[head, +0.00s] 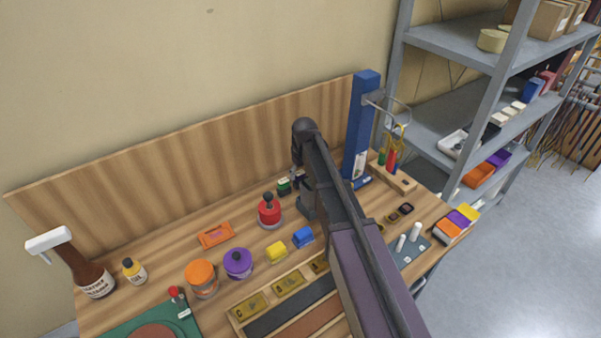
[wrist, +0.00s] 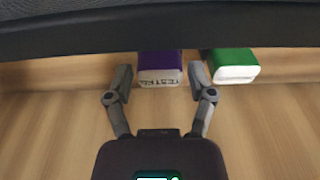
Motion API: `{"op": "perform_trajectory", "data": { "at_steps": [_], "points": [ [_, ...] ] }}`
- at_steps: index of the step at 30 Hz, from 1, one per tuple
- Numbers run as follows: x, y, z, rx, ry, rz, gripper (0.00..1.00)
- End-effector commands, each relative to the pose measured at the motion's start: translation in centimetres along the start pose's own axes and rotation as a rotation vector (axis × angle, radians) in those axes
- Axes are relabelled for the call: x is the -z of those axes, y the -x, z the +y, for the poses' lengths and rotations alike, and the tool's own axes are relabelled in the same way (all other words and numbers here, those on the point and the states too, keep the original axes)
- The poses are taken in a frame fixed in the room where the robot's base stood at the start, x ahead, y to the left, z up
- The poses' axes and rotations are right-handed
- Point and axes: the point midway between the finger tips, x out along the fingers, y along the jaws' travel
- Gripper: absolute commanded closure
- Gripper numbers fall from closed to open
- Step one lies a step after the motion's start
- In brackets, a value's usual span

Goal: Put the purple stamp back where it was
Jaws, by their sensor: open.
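The purple stamp (wrist: 160,66) shows in the wrist view with a pale, lettered end face towards me. My gripper (wrist: 160,75) is open, with one finger on each side of the purple stamp's near end. A gap shows on both sides, so the fingers do not appear to grip it. A green stamp (wrist: 234,66) sits just right of the right finger. In the head view the green stamp (head: 284,187) stands near the back board, beside my gripper (head: 298,178). My arm and gripper mostly hide the purple stamp there.
A dark bar (wrist: 160,28) crosses the top of the wrist view, over the stamps' far ends. In the head view a red pot (head: 269,212), orange jar (head: 201,279) and purple jar (head: 238,264) stand left of my arm. A blue post (head: 361,125) rises at right.

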Motion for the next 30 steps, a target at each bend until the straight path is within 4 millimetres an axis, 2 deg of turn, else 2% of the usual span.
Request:
{"op": "perform_trajectory", "data": {
  "at_steps": [30],
  "points": [
    [0.0, 8.5, -0.1, 0.0, 0.001, 0.0, 0.29]
  ]
}}
